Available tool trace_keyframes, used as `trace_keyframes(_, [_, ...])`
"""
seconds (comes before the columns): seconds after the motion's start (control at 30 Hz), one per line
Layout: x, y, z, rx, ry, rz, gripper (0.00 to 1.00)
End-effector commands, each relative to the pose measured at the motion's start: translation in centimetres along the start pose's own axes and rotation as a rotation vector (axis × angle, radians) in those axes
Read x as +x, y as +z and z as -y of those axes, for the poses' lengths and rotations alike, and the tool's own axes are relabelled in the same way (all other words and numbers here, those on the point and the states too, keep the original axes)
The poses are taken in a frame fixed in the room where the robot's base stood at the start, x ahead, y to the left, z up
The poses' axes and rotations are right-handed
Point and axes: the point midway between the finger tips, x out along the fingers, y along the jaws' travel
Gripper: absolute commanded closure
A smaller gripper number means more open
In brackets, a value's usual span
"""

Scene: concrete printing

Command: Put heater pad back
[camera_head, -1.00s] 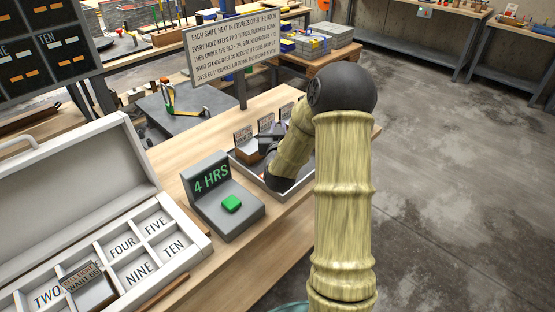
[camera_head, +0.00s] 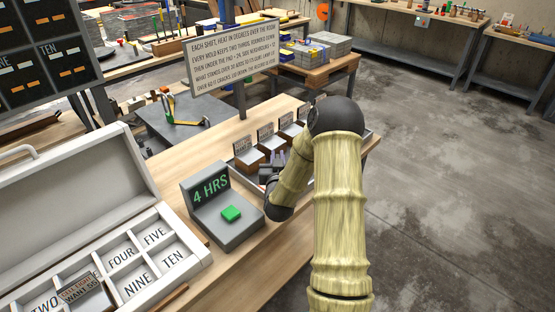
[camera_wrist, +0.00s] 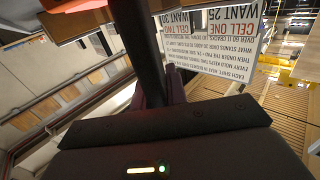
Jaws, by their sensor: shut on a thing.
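My gripper (camera_head: 270,172) is at the near left side of the tray of cells (camera_head: 262,186), just right of the grey timer box. My arm hides part of the tray. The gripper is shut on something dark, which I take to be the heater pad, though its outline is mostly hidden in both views. In the wrist view, purplish fingers (camera_wrist: 168,88) show beyond the dark gripper body.
The timer box (camera_head: 222,212) reads 4 HRS and has a green button. An open white case (camera_head: 193,262) has numbered compartments; a labelled card (camera_head: 80,290) sits in one. An instruction sign (camera_head: 233,55) on a dark post stands behind the tray. Bare wooden tabletop lies in front.

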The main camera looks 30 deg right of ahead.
Motion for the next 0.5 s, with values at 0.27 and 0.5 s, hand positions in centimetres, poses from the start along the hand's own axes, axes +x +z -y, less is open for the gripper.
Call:
trace_keyframes(0.27, [0.04,0.5,0.03,0.0,0.0,-0.006,1.0])
trace_keyframes(0.5, [-0.02,0.87,0.0,0.0,0.0,-0.001,0.76])
